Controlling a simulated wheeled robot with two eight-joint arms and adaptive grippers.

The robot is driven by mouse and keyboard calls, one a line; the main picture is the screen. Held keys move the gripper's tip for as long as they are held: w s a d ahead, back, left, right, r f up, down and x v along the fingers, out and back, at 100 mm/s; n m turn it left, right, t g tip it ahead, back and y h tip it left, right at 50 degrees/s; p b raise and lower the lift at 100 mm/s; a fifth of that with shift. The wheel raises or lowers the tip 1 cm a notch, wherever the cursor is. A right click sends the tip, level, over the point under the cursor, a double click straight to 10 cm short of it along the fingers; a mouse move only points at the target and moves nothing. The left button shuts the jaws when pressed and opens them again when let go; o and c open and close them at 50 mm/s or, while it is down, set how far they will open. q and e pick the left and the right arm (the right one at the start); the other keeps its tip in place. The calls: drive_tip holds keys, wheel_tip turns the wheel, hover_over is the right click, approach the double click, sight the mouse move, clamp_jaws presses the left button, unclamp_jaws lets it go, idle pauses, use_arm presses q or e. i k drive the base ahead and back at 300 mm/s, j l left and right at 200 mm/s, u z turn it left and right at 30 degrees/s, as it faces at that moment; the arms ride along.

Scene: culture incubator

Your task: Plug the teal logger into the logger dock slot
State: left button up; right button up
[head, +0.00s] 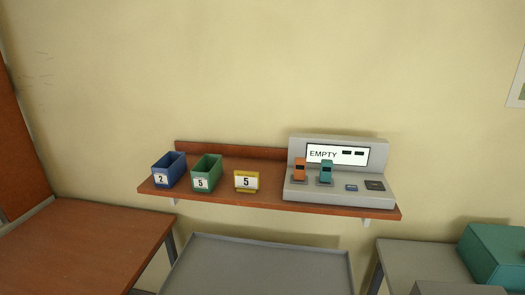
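A teal logger (326,171) stands upright on the grey dock (338,196) at the right of the wall shelf. An orange logger (299,169) stands upright just left of it on the same dock. The dock's screen (325,154) reads "EMPTY" with two dark marks beside it. A small blue-edged item (351,188) and a dark square patch (374,185) lie on the dock's face to the right of the teal logger. I cannot tell which of these is the slot opening. Neither of my grippers is in view.
The wooden shelf (275,204) also carries a blue bin (168,171) marked 2, a green bin (206,174) marked 5 and a yellow card (246,181) marked 5. Below are a grey tray table (258,265), a brown table (80,245) and a teal box (495,255).

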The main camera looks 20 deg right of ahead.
sight(326, 165)
drive_tip(key=z, duration=1.2)
